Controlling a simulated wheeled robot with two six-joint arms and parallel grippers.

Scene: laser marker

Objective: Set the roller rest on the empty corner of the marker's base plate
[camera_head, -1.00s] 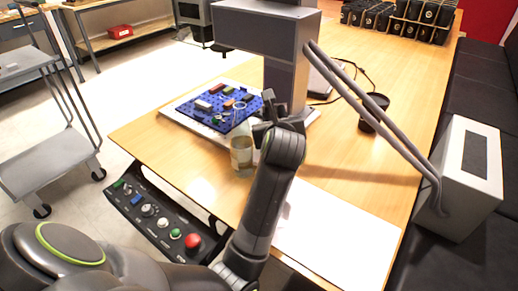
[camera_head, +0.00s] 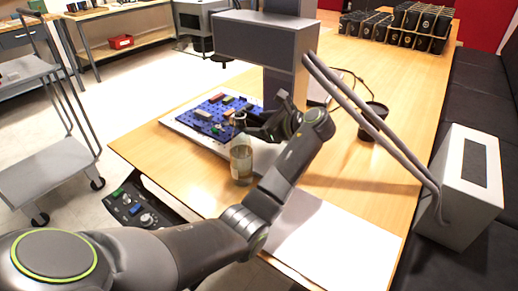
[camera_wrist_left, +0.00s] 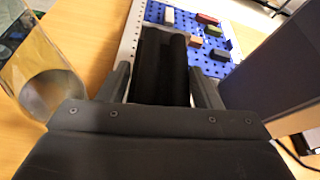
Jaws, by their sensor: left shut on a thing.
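My left gripper (camera_head: 256,126) is shut on the roller rest (camera_wrist_left: 163,62), a dark block with a rounded length that lies between the fingers in the left wrist view. In the head view the roller rest is hard to tell from the dark gripper. The laser marker (camera_head: 268,40) is a grey head on a column. Its pale base plate (camera_head: 178,124) carries a blue pegboard (camera_head: 203,112) with several coloured blocks. The gripper is at the plate's near right side, by the column. The corner beneath it is mostly hidden, and contact cannot be told. My right gripper is not in view.
A clear glass bottle (camera_head: 241,163) stands on the table just in front of the gripper and left of it in the wrist view. A dark cup (camera_head: 373,118) stands right of the column. A white sheet (camera_head: 335,245) lies at the near right. A control panel (camera_head: 140,207) hangs at the table edge.

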